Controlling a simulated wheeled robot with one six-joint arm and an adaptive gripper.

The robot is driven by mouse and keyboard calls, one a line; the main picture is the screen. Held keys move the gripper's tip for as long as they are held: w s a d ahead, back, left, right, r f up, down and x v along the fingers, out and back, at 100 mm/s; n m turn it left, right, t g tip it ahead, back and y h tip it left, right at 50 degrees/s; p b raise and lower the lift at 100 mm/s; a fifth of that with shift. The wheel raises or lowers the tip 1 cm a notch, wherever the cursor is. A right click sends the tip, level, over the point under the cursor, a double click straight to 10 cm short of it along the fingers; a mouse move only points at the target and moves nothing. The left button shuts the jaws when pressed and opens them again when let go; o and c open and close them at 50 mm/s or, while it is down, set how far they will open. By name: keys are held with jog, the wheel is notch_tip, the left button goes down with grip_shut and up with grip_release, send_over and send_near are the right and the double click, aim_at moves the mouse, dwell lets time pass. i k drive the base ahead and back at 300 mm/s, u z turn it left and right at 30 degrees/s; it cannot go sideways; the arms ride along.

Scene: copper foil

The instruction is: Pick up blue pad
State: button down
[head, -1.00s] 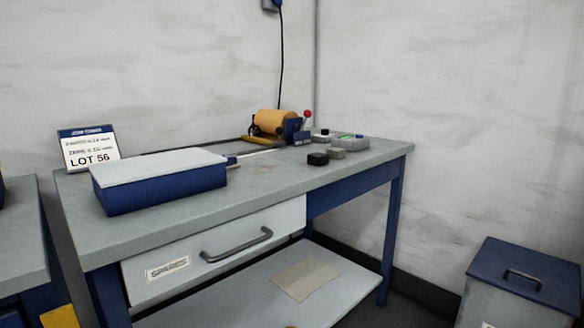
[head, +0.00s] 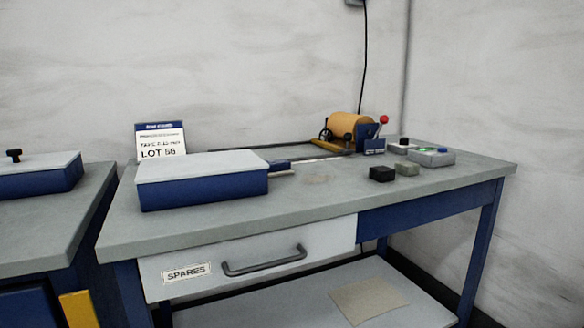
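I cannot make out a thing that is clearly a blue pad. A blue box with a pale lid (head: 203,187) sits on the left of the workbench (head: 330,200). A small blue piece (head: 278,165) shows at the box's right rear corner, partly hidden behind it. A small grey box with green and blue on top (head: 431,158) stands at the right end. The drawer labelled SPARES (head: 245,262) is shut, and its inside is hidden. My gripper is not in view.
A black block (head: 382,174) and a grey-green block (head: 407,169) sit right of centre. A roller machine with an orange drum (head: 350,128) stands at the back. A LOT sign (head: 160,140) stands behind the box. Another bench (head: 60,215) is at left. The bench's front middle is clear.

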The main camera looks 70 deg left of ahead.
aim_at(282, 167)
jog(key=u, duration=2.9)
jog(key=k, duration=0.35)
jog(key=z, duration=0.6)
jog(key=i, duration=0.75)
jog(key=u, duration=0.25)
